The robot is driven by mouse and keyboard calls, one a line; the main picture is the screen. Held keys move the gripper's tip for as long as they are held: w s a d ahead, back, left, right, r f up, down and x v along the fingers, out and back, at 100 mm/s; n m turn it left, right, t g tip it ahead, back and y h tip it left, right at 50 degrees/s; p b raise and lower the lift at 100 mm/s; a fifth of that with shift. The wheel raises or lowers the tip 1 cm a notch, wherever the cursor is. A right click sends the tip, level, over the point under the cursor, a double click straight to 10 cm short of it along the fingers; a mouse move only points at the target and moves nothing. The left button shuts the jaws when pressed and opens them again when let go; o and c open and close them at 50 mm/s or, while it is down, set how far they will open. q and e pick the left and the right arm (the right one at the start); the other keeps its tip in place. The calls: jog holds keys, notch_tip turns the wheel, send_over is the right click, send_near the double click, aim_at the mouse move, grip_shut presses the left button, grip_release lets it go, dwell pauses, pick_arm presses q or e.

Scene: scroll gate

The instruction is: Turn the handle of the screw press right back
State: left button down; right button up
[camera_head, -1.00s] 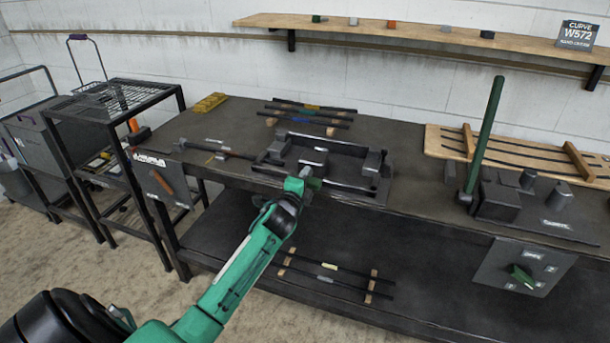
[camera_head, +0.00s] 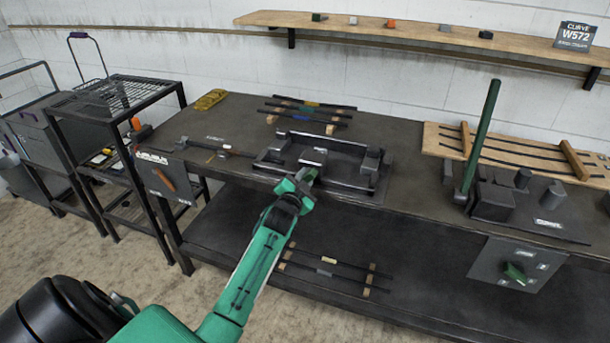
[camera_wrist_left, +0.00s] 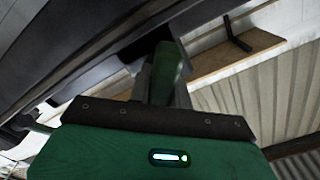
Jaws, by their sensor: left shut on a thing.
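The screw press (camera_head: 370,163) is a low dark grey frame with blocks, sitting on the workbench in the head view. A short green handle (camera_head: 310,175) shows at its front edge, beside the tip of my left gripper (camera_head: 303,181). In the left wrist view, the green handle (camera_wrist_left: 166,72) stands up between the jaws, and my left gripper is shut on it. A dark grey surface lies close behind it on the left. The jaws hide the handle's lower part. My right gripper is not in view.
A tall green lever (camera_head: 482,135) stands on a grey bending block to the right. A panel with a green knob (camera_head: 514,271) hangs at the bench front. Rods (camera_head: 310,110) lie behind the press. A black wire rack (camera_head: 118,95) stands left. Bare bench top (camera_head: 210,125) lies left of the press.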

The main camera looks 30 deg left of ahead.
pick_arm(q)
jog(key=n+p, duration=0.1)
jog(key=n, duration=0.3)
jog(key=shift+p, duration=0.3)
jog(key=shift+d+f+n+p, duration=0.1)
jog(key=shift+n+p, duration=0.2)
jog(key=shift+n, duration=1.3)
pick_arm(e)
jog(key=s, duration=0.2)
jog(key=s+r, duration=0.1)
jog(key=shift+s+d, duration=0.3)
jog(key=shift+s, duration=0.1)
pick_arm(q)
jog(key=c, duration=1.3)
grip_release()
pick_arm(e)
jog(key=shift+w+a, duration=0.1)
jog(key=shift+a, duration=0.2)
